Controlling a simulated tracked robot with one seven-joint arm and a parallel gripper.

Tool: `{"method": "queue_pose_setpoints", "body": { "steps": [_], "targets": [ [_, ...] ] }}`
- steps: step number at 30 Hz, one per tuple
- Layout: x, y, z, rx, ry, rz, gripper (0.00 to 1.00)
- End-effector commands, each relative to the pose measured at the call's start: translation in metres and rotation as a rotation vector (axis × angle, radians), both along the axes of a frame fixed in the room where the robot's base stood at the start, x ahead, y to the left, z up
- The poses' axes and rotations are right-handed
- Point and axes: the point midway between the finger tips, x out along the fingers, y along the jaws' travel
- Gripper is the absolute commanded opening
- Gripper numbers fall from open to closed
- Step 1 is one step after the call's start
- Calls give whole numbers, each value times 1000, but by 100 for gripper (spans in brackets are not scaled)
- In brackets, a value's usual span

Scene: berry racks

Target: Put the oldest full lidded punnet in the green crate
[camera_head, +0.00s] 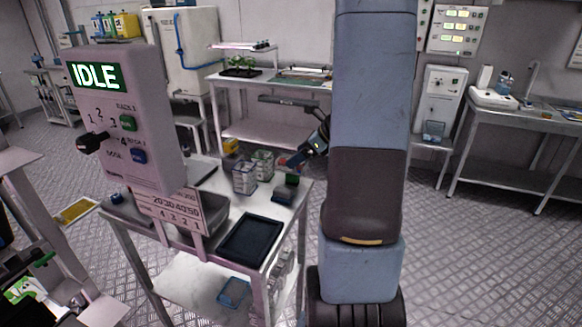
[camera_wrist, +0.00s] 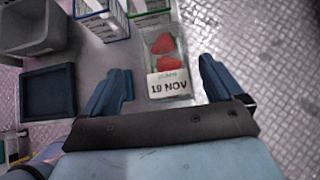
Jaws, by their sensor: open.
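A clear punnet with red strawberries (camera_wrist: 165,62) shows in the wrist view, with a white date label that looks like 18 or 19 NOV. I cannot tell for sure whether it is lidded. My gripper (camera_wrist: 165,78) is open, one finger on each side of the punnet, with gaps on both sides. In the head view my gripper (camera_head: 301,156) hangs over the back right of the steel table. A white, green-edged container (camera_head: 262,163) stands on that table beside a blue-edged one (camera_head: 244,178). Both show partly at the top of the wrist view. I cannot tell whether the green-edged one is the green crate.
A dark tray (camera_head: 251,239) lies at the table's front, with a grey bin (camera_head: 205,213) to its left. A machine reading IDLE (camera_head: 125,115) stands at the left. A small dark block with green (camera_head: 286,188) sits near the table's right edge. Shelves and benches stand behind.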

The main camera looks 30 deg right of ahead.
Motion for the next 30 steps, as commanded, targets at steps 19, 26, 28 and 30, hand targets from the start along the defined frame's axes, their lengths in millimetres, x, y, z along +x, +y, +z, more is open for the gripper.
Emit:
{"method": "queue_pose_setpoints", "body": {
  "steps": [19, 26, 28, 30],
  "targets": [
    [37, 19, -42, -1, 0, 1, 94],
    [39, 20, -44, -2, 0, 0, 94],
    [39, 20, -43, -2, 0, 0, 93],
    [39, 20, -43, -2, 0, 0, 86]
  ]
}}
